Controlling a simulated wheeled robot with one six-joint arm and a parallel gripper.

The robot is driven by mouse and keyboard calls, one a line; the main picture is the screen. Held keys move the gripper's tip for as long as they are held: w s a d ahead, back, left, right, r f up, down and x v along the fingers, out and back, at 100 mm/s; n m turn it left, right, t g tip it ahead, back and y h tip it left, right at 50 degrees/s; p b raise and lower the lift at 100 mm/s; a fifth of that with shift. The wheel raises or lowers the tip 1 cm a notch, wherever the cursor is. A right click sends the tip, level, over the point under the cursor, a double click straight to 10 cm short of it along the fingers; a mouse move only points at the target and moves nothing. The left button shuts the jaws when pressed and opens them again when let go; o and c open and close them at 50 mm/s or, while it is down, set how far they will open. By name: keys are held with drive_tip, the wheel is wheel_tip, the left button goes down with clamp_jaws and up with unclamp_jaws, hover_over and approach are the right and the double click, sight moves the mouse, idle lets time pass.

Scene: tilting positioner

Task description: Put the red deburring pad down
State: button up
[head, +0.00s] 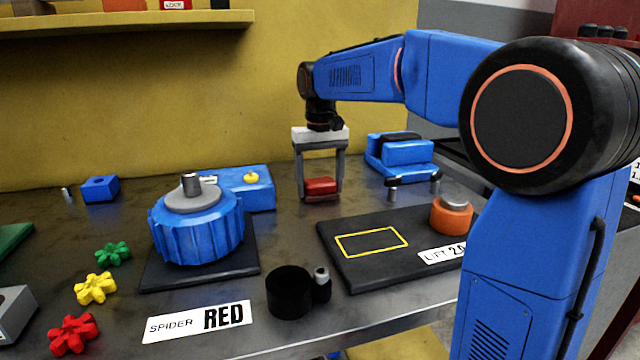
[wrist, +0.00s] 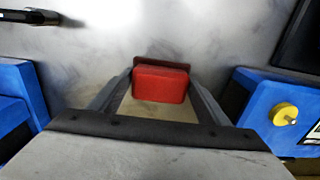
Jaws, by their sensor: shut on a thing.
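The red deburring pad (head: 320,186) is a small red block between the fingertips of my gripper (head: 320,193). In the wrist view the pad (wrist: 161,83) sits at the far end of the two fingers, and my gripper (wrist: 160,95) is shut on it. A darker red edge shows along the pad's far side. In the head view the pad hangs low at the back of the grey metal bench (head: 290,240). I cannot tell whether its underside touches the bench.
The blue positioner (head: 197,232) and a blue box with a yellow knob (head: 246,188) stand left of the pad. A blue vise-like block (head: 402,154) stands right. A black plate with a yellow outline (head: 345,268) lies in front, bearing an orange cylinder (head: 451,216). Bare bench surrounds the pad.

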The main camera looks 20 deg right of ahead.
sight(320, 181)
drive_tip(key=o, duration=0.9)
drive_tip(key=shift+f, duration=0.1)
drive_tip(key=shift+o, duration=0.2)
wheel_tip(320, 181, up, 12)
